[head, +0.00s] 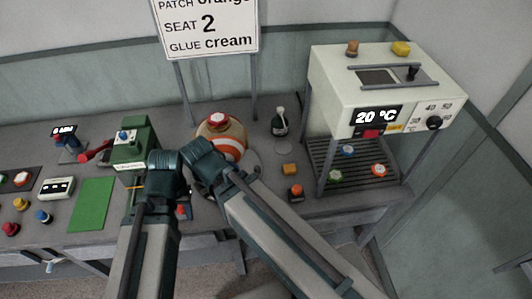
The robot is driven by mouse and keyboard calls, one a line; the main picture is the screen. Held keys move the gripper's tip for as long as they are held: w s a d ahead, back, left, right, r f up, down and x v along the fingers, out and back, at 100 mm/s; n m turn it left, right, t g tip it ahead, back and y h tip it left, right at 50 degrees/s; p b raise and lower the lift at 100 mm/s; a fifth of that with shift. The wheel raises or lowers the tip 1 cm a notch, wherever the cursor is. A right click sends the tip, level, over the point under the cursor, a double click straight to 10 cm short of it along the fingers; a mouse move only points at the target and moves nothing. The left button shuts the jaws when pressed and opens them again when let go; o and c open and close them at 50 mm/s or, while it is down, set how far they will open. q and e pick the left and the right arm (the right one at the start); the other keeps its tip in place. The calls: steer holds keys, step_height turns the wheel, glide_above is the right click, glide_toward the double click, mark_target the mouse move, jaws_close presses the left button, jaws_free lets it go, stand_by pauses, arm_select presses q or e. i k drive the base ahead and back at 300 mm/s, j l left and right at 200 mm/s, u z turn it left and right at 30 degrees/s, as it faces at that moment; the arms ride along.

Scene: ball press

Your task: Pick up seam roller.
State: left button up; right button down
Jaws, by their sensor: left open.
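I cannot make out a seam roller for certain. A small red and blue piece (184,210) shows between my two arms, mostly covered, and I cannot tell what it is. My left gripper (166,168) is open at the far end of the left arm, in front of the green press; its fingertips are hard to see. My right arm reaches in from the lower right toward the ball, and its gripper does not show clearly. The ball (226,140), cream with orange bands and a red top, sits behind my arms.
The green press (135,140) has a red handle (97,151). A green mat (92,204) lies left of my arms. A dark bottle (280,123), a yellow block (290,169) and an orange-topped piece (296,191) stand right of the ball. The oven (335,85) reads 20 °C.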

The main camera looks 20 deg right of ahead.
mark_target(297, 194)
steer(key=z, duration=1.2)
